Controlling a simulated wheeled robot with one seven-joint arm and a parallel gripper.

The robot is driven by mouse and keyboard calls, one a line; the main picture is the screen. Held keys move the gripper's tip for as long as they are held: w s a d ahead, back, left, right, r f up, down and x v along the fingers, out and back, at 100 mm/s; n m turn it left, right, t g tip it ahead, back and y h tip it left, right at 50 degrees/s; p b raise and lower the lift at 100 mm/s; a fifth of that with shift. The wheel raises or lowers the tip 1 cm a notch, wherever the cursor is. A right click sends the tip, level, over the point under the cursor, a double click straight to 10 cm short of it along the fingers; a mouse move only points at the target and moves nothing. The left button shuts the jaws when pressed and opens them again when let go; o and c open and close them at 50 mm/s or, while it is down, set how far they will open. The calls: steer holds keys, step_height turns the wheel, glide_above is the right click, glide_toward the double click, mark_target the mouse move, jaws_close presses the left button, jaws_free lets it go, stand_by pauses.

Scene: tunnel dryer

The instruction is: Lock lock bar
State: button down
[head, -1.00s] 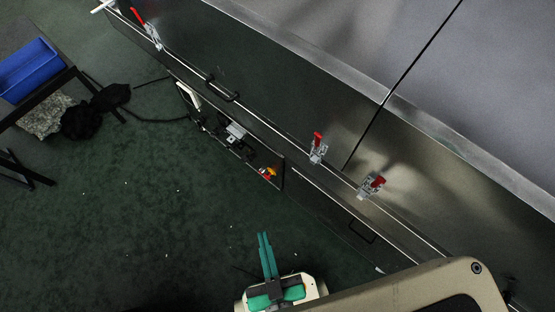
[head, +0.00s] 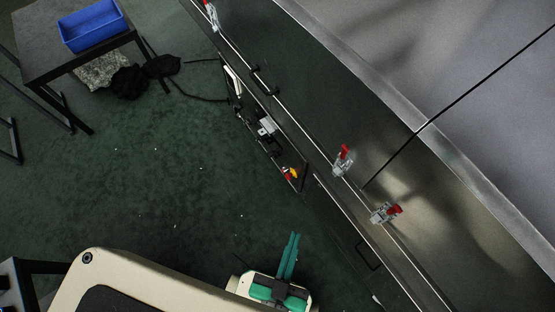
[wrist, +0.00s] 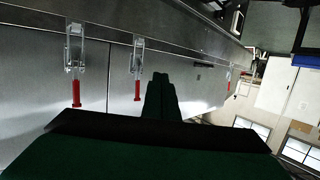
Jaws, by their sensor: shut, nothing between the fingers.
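Toggle clamps with red handles are mounted along the edge of the metal dryer. In the head view one clamp (head: 342,161) sits near the panel seam, another (head: 385,213) just right of it, and a third (head: 212,16) at the top. The wrist view shows a near clamp (wrist: 76,62), a second clamp (wrist: 137,66) and a far one (wrist: 228,78), with red handles hanging in the picture. I cannot tell which is the lock bar. My gripper (head: 290,240), with green fingers, is shut and empty, apart from the clamps. It also shows in the wrist view (wrist: 158,80).
A dark table (head: 50,55) with a blue bin (head: 92,25) stands at the upper left, black cloth (head: 128,80) beside it. An open control box (head: 268,130) and dark handles line the dryer's side. The green floor (head: 150,180) between is clear.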

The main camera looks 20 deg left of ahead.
mark_target(271, 156)
steer(key=w+d+f+m+g+y, duration=0.1)
steer(key=w+f+m+g, duration=0.3)
steer(key=f, duration=0.8)
steer(key=w+d+f+m+g, duration=0.1)
steer(key=w+f, duration=0.4)
steer(key=f, duration=0.8)
steer(key=w+a+f+m+g+y, duration=0.1)
steer(key=w+a+f+m+y, duration=0.15)
steer(key=w+f, duration=0.4)
steer(key=w+a+r+y, duration=0.2)
steer(key=w+a+y, duration=0.1)
steer(key=w, duration=0.3)
steer(key=w+a+r+g+y, duration=0.1)
steer(key=w+a+y, duration=0.2)
steer(key=w, duration=0.2)
steer(key=shift+w+a+r, duration=0.15)
steer(key=shift+w+r, duration=0.2)
steer(key=shift+m, duration=0.25)
steer(key=x, duration=1.3)
steer(key=shift+a+f, duration=0.3)
steer(key=shift+a, duration=0.1)
steer(key=shift+w, duration=0.1)
